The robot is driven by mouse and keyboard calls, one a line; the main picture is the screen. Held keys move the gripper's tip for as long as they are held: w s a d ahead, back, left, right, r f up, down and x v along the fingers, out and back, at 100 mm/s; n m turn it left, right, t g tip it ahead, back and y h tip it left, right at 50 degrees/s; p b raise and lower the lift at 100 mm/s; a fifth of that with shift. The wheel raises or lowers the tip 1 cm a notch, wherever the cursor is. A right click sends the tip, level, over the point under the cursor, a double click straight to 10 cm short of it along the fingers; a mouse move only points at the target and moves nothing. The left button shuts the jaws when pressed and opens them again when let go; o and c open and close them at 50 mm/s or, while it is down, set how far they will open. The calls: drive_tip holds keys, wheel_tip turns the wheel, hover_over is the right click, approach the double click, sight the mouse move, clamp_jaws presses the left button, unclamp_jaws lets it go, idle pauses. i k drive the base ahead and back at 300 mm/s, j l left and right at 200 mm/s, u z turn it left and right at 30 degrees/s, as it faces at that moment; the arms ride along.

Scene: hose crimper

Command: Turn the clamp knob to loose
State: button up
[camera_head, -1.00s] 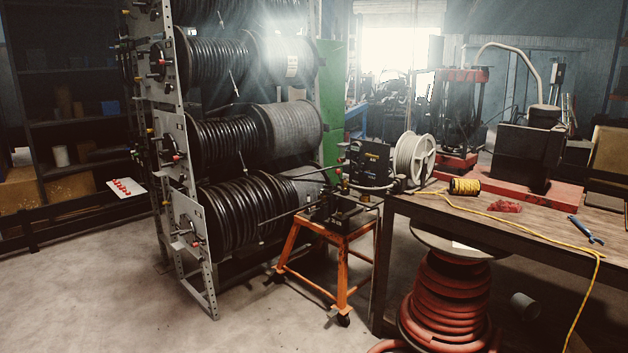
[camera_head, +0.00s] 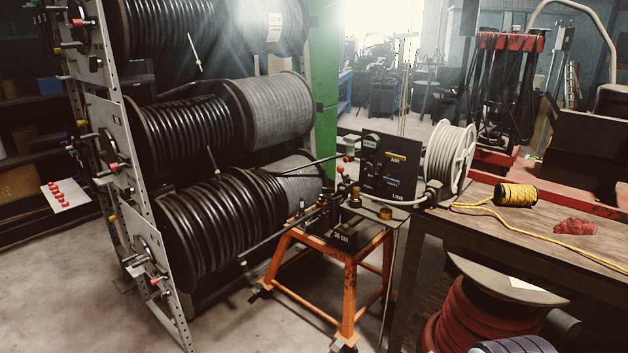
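A black machine (camera_head: 340,228) with several small upright fittings sits on an orange wheeled stand (camera_head: 345,290) in the middle of the view. A small red-topped fitting (camera_head: 341,170) rises from it. A black box (camera_head: 388,166) with a dial and yellow and blue labels stands just behind and to its right. I cannot tell which of these small parts is the clamp knob, nor its setting. My gripper is not in view.
A rack with large black hose reels (camera_head: 222,225) stands to the left. A wooden bench (camera_head: 560,250) on the right bears a white cable reel (camera_head: 450,157) and a yellow cord spool (camera_head: 516,195). A red hose reel (camera_head: 470,318) stands under it.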

sight(328, 191)
drive_tip(key=i+j, duration=0.15)
drive_tip(key=i, duration=0.5)
drive_tip(key=i+j, duration=0.15)
drive_tip(key=i, duration=0.45)
drive_tip(key=i+j, duration=0.15)
drive_tip(key=i, duration=0.5)
drive_tip(key=i+j, duration=0.2)
drive_tip(key=i, duration=0.4)
